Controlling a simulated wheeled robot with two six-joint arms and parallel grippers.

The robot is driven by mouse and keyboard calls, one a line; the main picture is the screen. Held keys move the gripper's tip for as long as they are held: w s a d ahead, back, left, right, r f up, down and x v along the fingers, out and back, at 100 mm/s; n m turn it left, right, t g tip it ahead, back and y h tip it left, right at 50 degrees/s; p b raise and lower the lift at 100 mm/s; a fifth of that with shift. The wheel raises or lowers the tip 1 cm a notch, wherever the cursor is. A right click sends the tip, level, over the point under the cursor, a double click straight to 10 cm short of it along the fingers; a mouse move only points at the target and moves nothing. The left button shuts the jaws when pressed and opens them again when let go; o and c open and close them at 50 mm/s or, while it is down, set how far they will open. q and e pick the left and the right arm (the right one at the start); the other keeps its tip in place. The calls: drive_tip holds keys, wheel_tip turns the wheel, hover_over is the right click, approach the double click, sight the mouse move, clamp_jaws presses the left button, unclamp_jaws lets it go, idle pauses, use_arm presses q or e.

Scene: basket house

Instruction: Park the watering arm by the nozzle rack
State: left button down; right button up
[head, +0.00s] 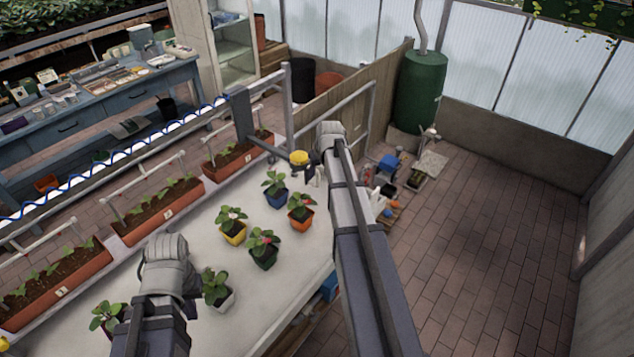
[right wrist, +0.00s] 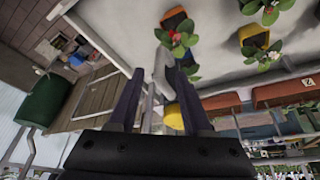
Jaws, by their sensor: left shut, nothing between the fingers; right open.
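The watering arm (head: 265,143) reaches from a grey post on the blue-hosed rail over the bench's far end. Its yellow-topped part (head: 300,157) is next to my right gripper (head: 315,173). In the right wrist view, my right gripper (right wrist: 159,74) is open. A pale grey upright piece (right wrist: 160,66) shows between its fingertips, and the yellow part (right wrist: 173,117) is nearer the right finger; I cannot tell whether they touch. My left gripper (head: 186,281) is low over the near bench, shut and empty, its fingers mostly hidden by my wrist. I cannot make out the nozzle rack for certain.
Several potted plants stand on the pale bench (head: 262,285), including a blue pot (head: 276,198) and an orange pot (head: 301,219) near my right arm. Long planters (head: 160,215) line its left side. A wooden partition (head: 348,97) stands behind. The brick floor at right is clear.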

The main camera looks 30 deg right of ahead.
sight(319, 175)
drive_tip(key=b+x, duration=0.3)
drive_tip(key=x, duration=0.2)
drive_tip(key=shift+f+b, duration=0.1)
drive_tip(key=shift+b, duration=0.25)
clamp_jaws()
idle(1.1)
